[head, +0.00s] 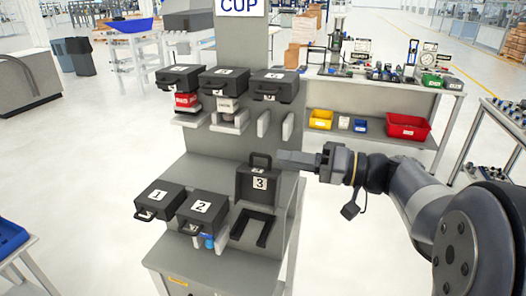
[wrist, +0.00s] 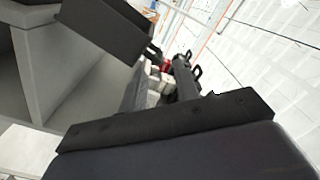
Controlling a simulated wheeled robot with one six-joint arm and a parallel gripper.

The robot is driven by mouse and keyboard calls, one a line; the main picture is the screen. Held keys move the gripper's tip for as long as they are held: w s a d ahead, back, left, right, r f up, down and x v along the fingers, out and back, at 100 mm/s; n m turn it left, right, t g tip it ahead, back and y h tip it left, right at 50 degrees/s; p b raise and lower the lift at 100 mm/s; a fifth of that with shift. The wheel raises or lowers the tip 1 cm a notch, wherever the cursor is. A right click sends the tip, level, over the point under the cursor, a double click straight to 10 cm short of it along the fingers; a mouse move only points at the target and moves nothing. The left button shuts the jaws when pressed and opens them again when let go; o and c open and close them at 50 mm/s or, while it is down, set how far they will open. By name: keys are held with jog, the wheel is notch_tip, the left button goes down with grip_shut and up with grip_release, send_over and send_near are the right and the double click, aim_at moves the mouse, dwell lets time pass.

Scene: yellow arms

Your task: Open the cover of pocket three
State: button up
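The cover of pocket three (head: 258,186) is a dark grey lid marked 3, standing upright at the back of its pocket with its handle on top. Below it the dark U-shaped frame of pocket three (head: 252,229) lies uncovered, and I see nothing in it. My gripper (head: 281,158) reaches in from the right, level with the top of the raised cover and close beside it. I cannot tell whether they touch. The fingers overlap in the head view, so their opening is unclear. The wrist view shows a broad dark surface in front and a dark box-like part (wrist: 108,28) at upper left.
Covers one (head: 159,198) and two (head: 202,208) are down, left of pocket three. Above are covers four to six, including the right one (head: 273,86), on the grey stand (head: 239,137). A workbench (head: 375,87) with coloured bins stands behind my arm.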

aim_at(262, 156)
jog(key=shift+p+x, duration=0.65)
jog(key=shift+x, duration=2.5)
jog(key=shift+c, duration=0.2)
grip_shut()
